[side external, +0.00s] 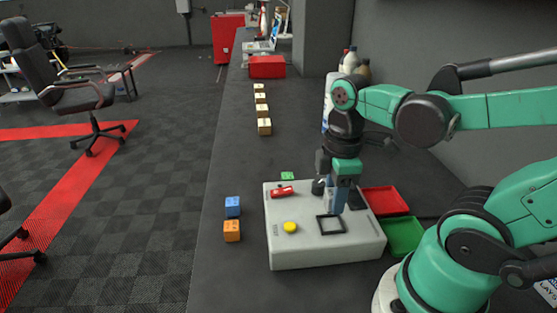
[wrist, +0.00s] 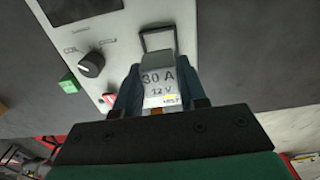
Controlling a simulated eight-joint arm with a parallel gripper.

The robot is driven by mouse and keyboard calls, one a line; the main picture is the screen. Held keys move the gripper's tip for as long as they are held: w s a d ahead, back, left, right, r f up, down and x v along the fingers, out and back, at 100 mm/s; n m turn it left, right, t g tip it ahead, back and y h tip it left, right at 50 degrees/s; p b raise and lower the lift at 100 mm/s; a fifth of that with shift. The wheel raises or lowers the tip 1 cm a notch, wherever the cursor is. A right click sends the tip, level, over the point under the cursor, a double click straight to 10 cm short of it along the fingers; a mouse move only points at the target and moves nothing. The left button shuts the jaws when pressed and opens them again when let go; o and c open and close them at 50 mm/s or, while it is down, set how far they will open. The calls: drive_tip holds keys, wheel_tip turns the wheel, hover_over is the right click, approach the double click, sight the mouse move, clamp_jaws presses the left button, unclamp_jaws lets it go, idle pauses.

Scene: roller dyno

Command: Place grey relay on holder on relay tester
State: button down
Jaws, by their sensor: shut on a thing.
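The grey relay (wrist: 160,82), marked 30 A 12 V, is between the two fingers of my gripper (wrist: 160,98) in the wrist view. My gripper is shut on it. In the side view my gripper (side external: 338,207) points down over the right part of the relay tester (side external: 300,254), a light grey box. The holder (side external: 331,232) is a black square frame on the tester's top. In the wrist view the holder (wrist: 157,28) shows empty just beyond the relay. The fingers mostly hide the relay in the side view, so its height above the tester is unclear.
The tester carries a red switch (side external: 281,191), a yellow button (side external: 290,227) and a black knob (wrist: 91,64). Blue (side external: 232,206), orange (side external: 232,231) and green (side external: 287,176) cubes stand left and behind. Red (side external: 384,200) and green (side external: 404,236) trays sit right.

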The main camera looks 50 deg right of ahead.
sight(330, 225)
drive_tip(key=shift+f, duration=1.95)
drive_tip(key=shift+f, duration=0.2)
drive_tip(key=c, duration=0.5)
unclamp_jaws()
wheel_tip(330, 225, up, 12)
drive_tip(key=shift+r, duration=0.1)
drive_tip(key=shift+w+a+f+m+t, duration=0.1)
drive_tip(key=shift+w+f+m+t, duration=0.1)
drive_tip(key=shift+w+m+t, duration=0.1)
drive_tip(key=w+a+f+m+t, duration=0.3)
drive_tip(key=w+m+t, duration=0.3)
drive_tip(key=m, duration=0.2)
drive_tip(key=shift+w+a+f+t, duration=0.2)
drive_tip(key=shift+w+f+t, duration=0.15)
drive_tip(key=shift+f, duration=0.15)
